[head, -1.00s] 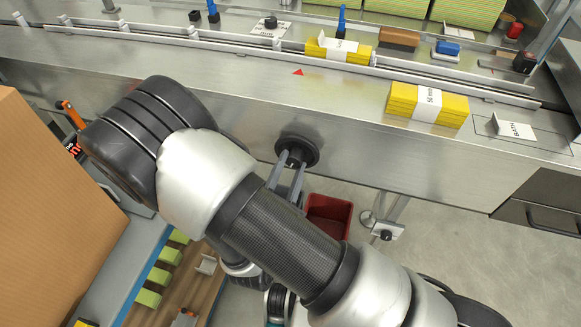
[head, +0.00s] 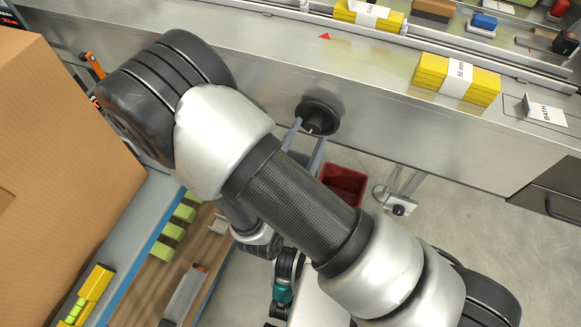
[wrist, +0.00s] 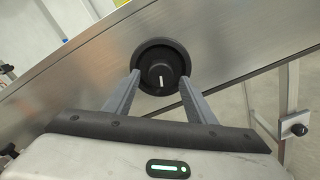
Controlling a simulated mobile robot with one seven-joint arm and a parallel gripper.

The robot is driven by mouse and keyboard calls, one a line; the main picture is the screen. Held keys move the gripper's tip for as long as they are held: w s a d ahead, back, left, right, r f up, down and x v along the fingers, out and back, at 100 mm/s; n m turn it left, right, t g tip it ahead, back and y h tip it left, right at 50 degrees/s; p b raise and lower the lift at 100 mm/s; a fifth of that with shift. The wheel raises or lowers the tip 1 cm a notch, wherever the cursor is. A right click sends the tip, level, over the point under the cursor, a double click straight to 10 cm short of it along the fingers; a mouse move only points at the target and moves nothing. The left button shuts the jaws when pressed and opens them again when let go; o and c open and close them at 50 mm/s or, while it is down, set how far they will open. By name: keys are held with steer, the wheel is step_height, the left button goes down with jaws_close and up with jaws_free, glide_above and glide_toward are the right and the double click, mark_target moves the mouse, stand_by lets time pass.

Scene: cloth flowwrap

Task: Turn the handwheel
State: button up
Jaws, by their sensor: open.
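The black handwheel (head: 318,117) is mounted on the front face of the steel conveyor frame, right of my forearm in the head view. In the wrist view the handwheel (wrist: 161,67) is round with a dark rim and a central hub knob that bears a white mark, which stands roughly upright. My gripper (wrist: 157,82) is open, its two grey fingers to the left and right of the hub, their tips overlapping the lower part of the wheel. In the head view my gripper (head: 307,133) is partly hidden by my arm. Whether the fingers touch the hub I cannot tell.
A red bin (head: 344,185) stands on the floor below the wheel. A bracketed support leg (head: 400,205) is to its right. A yellow banded stack (head: 457,78) lies on the conveyor top. A large cardboard box (head: 60,150) stands at the left.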

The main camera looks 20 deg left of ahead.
steer(key=s+a, duration=0.1)
steer(key=s, duration=1.4)
steer(key=shift+s, duration=0.35)
